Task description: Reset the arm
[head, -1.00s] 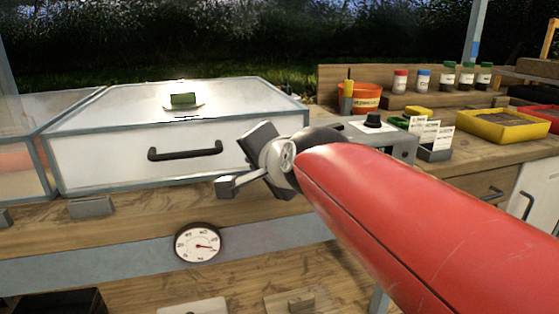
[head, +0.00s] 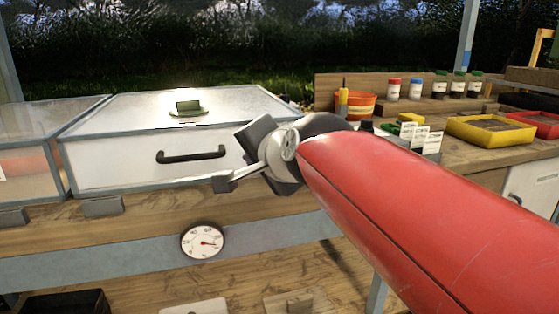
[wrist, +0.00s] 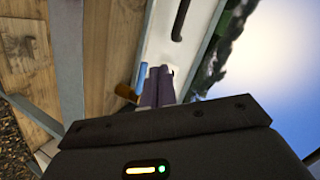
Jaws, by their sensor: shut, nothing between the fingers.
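My red arm (head: 420,210) reaches in from the lower right in the head view. My gripper (wrist: 158,85) shows in the wrist view, its two purplish fingers together with nothing between them. In the head view the fingertips are hard to make out; the grey end of my arm (head: 282,155) stands in front of the right part of a white box. That white box (head: 110,165) has a glass lid and a black handle (head: 192,154). The handle also shows in the wrist view (wrist: 178,18). My gripper appears apart from the handle.
A green block (head: 188,106) sits on the glass lid. A round dial (head: 203,241) is on the bench front. To the right stand an orange pot (head: 361,105), several capped bottles (head: 440,84), white cards (head: 425,138) and a yellow tray (head: 490,131).

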